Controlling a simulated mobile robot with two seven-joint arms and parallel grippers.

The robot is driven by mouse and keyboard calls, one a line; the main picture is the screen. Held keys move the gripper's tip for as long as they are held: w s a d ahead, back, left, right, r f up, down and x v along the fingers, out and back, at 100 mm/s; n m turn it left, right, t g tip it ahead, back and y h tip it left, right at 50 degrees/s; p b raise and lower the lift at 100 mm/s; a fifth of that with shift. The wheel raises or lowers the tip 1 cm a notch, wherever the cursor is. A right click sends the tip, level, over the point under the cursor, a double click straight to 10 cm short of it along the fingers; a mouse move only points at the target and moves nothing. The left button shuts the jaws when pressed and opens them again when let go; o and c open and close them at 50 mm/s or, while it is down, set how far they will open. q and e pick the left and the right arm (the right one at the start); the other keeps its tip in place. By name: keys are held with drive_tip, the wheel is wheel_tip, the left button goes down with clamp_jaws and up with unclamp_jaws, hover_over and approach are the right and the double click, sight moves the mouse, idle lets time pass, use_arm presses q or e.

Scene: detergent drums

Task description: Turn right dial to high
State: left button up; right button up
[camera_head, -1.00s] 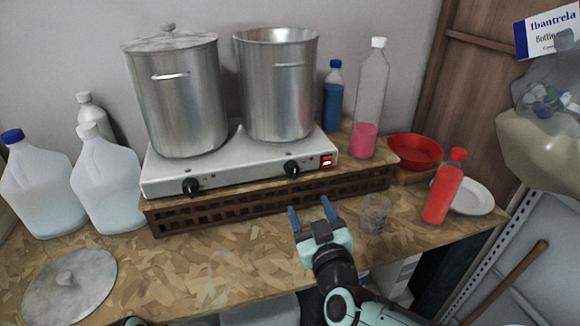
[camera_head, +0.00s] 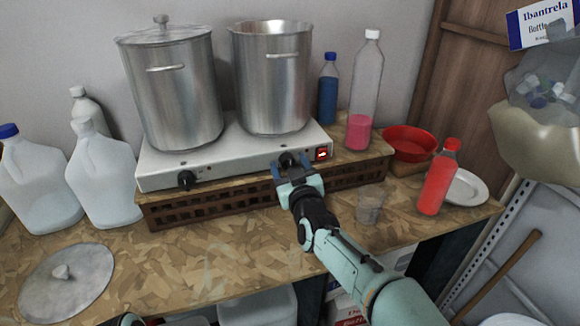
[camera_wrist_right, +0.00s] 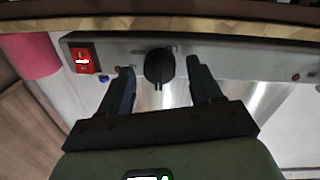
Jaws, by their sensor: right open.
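The right dial (camera_head: 287,159) is a black knob on the front of the white hot plate (camera_head: 235,152), left of a lit red switch (camera_head: 322,154). My right gripper (camera_head: 291,167) is open at the hot plate's front, its blue fingers on either side of the dial. In the right wrist view the dial (camera_wrist_right: 158,67) sits between the two open fingertips (camera_wrist_right: 159,73), with a visible gap on each side. That view appears upside down, with the red switch (camera_wrist_right: 83,58) at its left. In the head view my gripper partly covers the dial. My left gripper is not clearly visible.
A lidded pot (camera_head: 172,95) and an open pot (camera_head: 270,85) stand on the hot plate. The left dial (camera_head: 187,179) is on the same front. A clear cup (camera_head: 370,205) and a red bottle (camera_head: 438,178) stand right of my arm.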

drive_tip(key=c, duration=1)
drive_tip(key=shift+c, duration=0.2)
drive_tip(key=shift+m, duration=0.4)
drive_tip(key=m+b, duration=0.1)
drive_tip(key=m, duration=0.4)
drive_tip(key=shift+d+m, duration=0.15)
drive_tip(key=shift+m, duration=0.15)
drive_tip(key=m+b, duration=0.1)
drive_tip(key=m, duration=0.2)
drive_tip(key=shift+m+g+b, duration=0.4)
drive_tip(key=shift+m+b, duration=0.15)
drive_tip(key=shift+m, duration=1.35)
